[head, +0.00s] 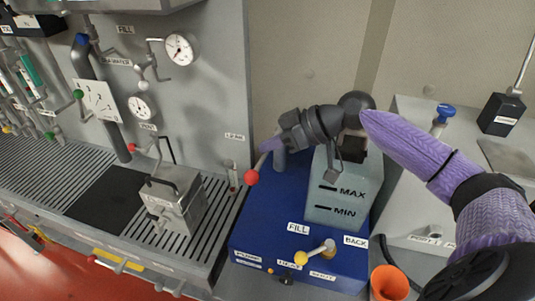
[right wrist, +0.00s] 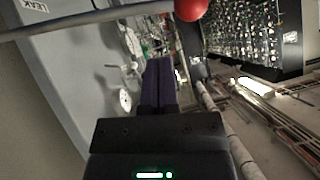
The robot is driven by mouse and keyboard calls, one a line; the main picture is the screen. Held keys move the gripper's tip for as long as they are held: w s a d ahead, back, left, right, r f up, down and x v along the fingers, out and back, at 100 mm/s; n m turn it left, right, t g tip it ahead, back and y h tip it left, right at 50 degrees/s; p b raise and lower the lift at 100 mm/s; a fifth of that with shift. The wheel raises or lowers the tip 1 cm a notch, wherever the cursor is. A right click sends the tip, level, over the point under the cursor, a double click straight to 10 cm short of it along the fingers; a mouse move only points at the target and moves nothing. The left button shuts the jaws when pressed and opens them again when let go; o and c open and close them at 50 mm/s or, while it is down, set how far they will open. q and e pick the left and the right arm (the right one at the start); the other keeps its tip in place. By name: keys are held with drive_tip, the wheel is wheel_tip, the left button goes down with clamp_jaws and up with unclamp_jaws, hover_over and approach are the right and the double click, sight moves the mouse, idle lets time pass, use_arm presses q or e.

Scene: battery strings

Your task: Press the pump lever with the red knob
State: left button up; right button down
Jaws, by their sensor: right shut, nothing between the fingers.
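The red knob (head: 251,177) sits at the end of the pump lever, which slopes down to the left from a grey post (head: 280,160) on the blue pump unit (head: 265,215). In the right wrist view the red knob (right wrist: 190,9) and its grey rod (right wrist: 90,20) show at the top edge. My right gripper (head: 266,146) is shut and empty, with its purple fingers just above the lever near the knob. I cannot tell whether they touch it. The fingers also show in the right wrist view (right wrist: 160,75). My left gripper is out of view.
A translucent tank (head: 340,190) marked MAX and MIN stands on the blue unit under my right wrist. A yellow-knobbed valve (head: 301,258) and an orange funnel (head: 389,283) are in front. A metal box (head: 175,200) stands on the grating at left. A panel with gauges (head: 180,47) rises behind.

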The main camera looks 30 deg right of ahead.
sight(258, 168)
drive_tip(key=f, duration=0.3)
drive_tip(key=shift+s+a+f, duration=0.1)
drive_tip(key=shift+a+f, duration=0.1)
drive_tip(key=shift+a, duration=0.2)
drive_tip(key=shift+s+a+f, duration=0.1)
drive_tip(key=shift+a+f, duration=0.05)
drive_tip(key=shift+f, duration=0.4)
wheel_tip(258, 168, down, 13)
drive_tip(key=n+t+h+b, duration=0.1)
drive_tip(key=b, duration=0.3)
drive_tip(key=n+t+h+b, duration=0.1)
drive_tip(key=n+b, duration=0.1)
drive_tip(key=b, duration=0.2)
drive_tip(key=shift+s+r+h, duration=0.1)
drive_tip(key=shift+r+h, duration=0.1)
drive_tip(key=shift+h, duration=0.1)
drive_tip(key=shift+s+b, duration=0.1)
drive_tip(key=shift+b, duration=0.2)
drive_tip(key=shift+f, duration=0.1)
